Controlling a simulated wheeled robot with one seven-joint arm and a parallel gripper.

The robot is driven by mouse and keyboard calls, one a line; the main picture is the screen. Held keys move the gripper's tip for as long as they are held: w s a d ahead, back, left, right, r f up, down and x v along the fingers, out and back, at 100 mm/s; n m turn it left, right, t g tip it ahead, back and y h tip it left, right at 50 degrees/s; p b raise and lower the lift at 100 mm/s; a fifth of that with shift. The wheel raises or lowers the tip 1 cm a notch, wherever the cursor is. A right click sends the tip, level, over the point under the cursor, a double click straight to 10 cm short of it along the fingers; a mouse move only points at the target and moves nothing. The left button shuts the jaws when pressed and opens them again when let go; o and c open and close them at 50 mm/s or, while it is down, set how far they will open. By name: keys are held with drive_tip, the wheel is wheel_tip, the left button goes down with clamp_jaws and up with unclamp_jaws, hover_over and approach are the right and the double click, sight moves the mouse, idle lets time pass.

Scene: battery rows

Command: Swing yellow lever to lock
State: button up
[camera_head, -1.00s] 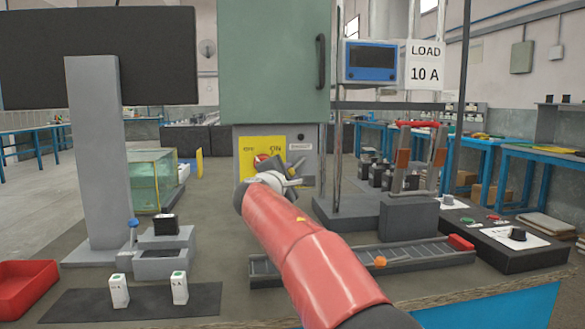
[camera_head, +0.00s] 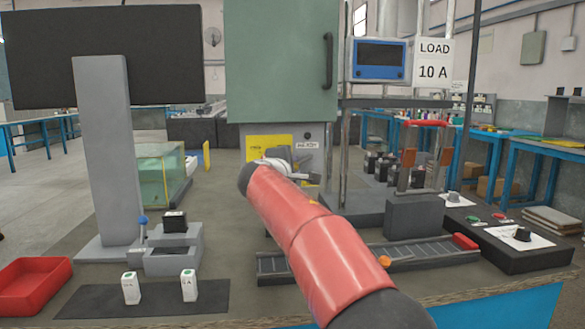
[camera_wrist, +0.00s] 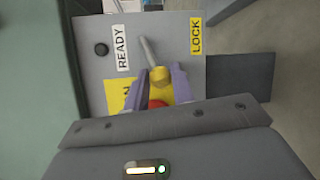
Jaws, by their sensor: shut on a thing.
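The yellow lever (camera_wrist: 161,74) shows in the wrist view, with a grey rod running from it up and slightly left. The rod's end lies between a white READY label (camera_wrist: 121,47) and a yellow LOCK label (camera_wrist: 196,36) on a grey panel (camera_wrist: 167,27). My gripper (camera_wrist: 161,82) has a finger on each side of the lever's yellow part and is shut on it. A red round part (camera_wrist: 156,103) shows between the fingers, partly hidden. In the head view my gripper (camera_head: 292,168) is in front of the panel under the green cabinet, and my arm hides the lever.
The green cabinet (camera_head: 279,60) stands above the panel. A conveyor (camera_head: 420,257), a black control box (camera_head: 515,248) and a red-handled frame (camera_head: 425,155) are at right. A grey fixture (camera_head: 173,260), white batteries (camera_head: 189,286) and a red tray (camera_head: 33,283) are at left.

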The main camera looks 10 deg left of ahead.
drive_tip(key=o, duration=1)
drive_tip(key=shift+s, duration=0.1)
drive_tip(key=b+v, duration=0.2)
drive_tip(key=v, duration=0.5)
drive_tip(key=shift+s+r, duration=0.1)
drive_tip(key=shift+s, duration=0.2)
drive_tip(key=s+d+f+m+g, duration=0.45)
drive_tip(key=s+d+f, duration=0.35)
drive_tip(key=d, duration=0.4)
drive_tip(key=s+d+f+m+g, duration=0.3)
drive_tip(key=s+d+f+m, duration=0.25)
drive_tip(key=s+d, duration=0.6)
drive_tip(key=s+d+f+m+g+y, duration=0.1)
drive_tip(key=s+f+m, duration=0.1)
drive_tip(key=s+f, duration=0.3)
drive_tip(key=s+d+f+m+g+y, duration=0.1)
drive_tip(key=s+f+m, duration=0.2)
drive_tip(key=s, duration=0.3)
drive_tip(key=s+d+f+m+g, duration=0.1)
drive_tip(key=s+d+f+m, duration=0.1)
drive_tip(key=s+f, duration=0.4)
drive_tip(key=shift+s+f+m+y, duration=0.35)
drive_tip(key=shift+m+y, duration=0.05)
drive_tip(key=shift+m, duration=0.3)
